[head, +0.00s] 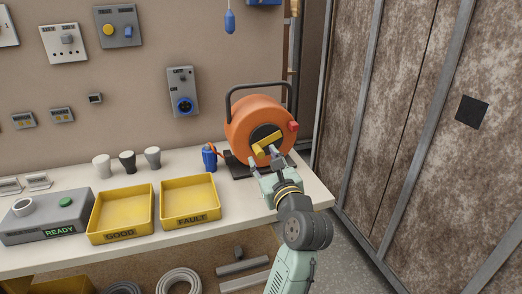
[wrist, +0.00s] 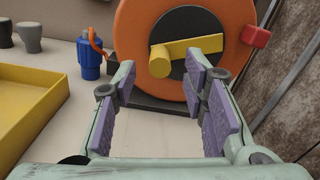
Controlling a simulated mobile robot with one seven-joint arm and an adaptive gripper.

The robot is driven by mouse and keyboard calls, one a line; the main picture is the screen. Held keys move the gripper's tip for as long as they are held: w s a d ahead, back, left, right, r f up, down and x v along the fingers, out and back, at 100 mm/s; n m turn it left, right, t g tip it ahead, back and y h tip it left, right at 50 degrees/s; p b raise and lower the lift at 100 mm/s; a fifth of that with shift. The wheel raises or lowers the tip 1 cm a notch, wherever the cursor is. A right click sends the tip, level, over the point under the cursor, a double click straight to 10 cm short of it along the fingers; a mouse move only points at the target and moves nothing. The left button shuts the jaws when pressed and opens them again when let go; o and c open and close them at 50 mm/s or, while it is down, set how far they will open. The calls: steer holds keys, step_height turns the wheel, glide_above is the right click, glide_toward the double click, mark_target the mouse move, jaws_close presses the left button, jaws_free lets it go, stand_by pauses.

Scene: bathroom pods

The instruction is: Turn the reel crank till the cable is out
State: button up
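The orange cable reel (head: 244,117) stands on a dark base at the right end of the bench, with a black carrying handle. Its yellow crank (head: 266,144) crosses the black hub; in the wrist view the crank (wrist: 190,50) runs level, with its knob (wrist: 160,62) at the left end. A blue plug (head: 209,157) on an orange cable stands upright beside the reel; it also shows in the wrist view (wrist: 90,58). My gripper (wrist: 165,90) is open and empty, pointing at the reel, with the knob ahead of and between its fingers, apart from them.
A red knob (head: 293,126) sticks out from the reel's right edge. Yellow trays marked GOOD (head: 120,236) and FAULT (head: 190,219) lie left on the bench. A grey box marked READY (head: 40,220) stands further left. A brown wall (head: 400,110) stands to the right.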

mark_target(262, 157)
steer(key=shift+p+x, duration=0.3)
steer(key=shift+x, duration=1.6)
steer(key=shift+c, duration=0.5)
jaws_close()
